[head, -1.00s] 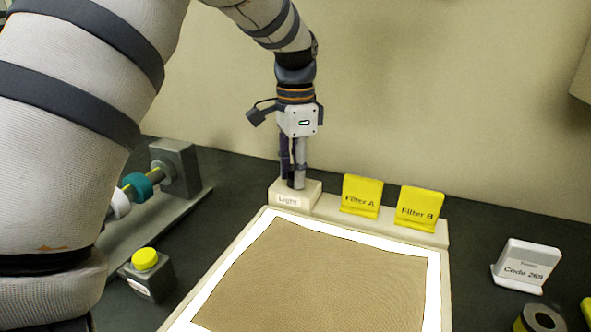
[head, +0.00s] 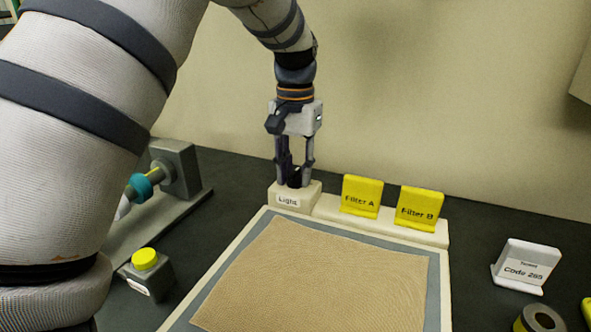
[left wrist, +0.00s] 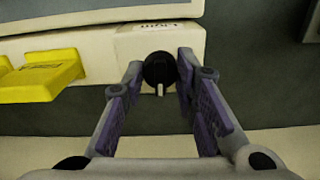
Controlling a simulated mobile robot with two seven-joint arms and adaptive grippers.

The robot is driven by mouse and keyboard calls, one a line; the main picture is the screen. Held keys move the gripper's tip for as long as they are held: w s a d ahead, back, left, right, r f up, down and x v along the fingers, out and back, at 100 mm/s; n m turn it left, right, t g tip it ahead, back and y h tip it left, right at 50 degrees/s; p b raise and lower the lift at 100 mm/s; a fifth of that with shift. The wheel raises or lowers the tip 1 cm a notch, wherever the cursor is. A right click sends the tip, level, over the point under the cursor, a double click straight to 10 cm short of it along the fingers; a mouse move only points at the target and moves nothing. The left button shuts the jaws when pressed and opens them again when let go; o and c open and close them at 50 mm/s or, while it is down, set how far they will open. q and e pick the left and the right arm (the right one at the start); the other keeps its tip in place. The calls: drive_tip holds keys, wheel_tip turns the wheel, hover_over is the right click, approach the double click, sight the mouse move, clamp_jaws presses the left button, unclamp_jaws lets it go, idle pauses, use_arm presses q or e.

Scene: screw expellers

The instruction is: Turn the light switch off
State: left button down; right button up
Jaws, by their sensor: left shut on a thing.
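The light switch is a round black knob (left wrist: 160,69) with a white pointer, on a cream block labelled "Light" (head: 288,200). In the left wrist view its pointer runs toward the bottom of the picture. My left gripper (head: 294,181) points down over the block, with a finger on each side of the knob, shut on it. In the head view the fingers mostly hide the knob. The light panel's border (head: 434,290) around a tan woven cloth (head: 315,280) is grey and unlit. My right gripper is not in view.
Yellow plates "Filter A" (head: 361,196) and "Filter B" (head: 419,208) stand right of the switch block. A yellow button box (head: 147,272) and a grey machine (head: 176,168) are at left. A "Code 265" sign (head: 526,264) and a roll (head: 538,318) are at right.

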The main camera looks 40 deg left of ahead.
sight(295, 171)
use_arm(q)
drive_tip(key=shift+n, duration=0.4)
drive_tip(key=c, duration=1.2)
unclamp_jaws()
drive_tip(key=shift+c, duration=0.2)
wheel_tip(295, 171, up, 12)
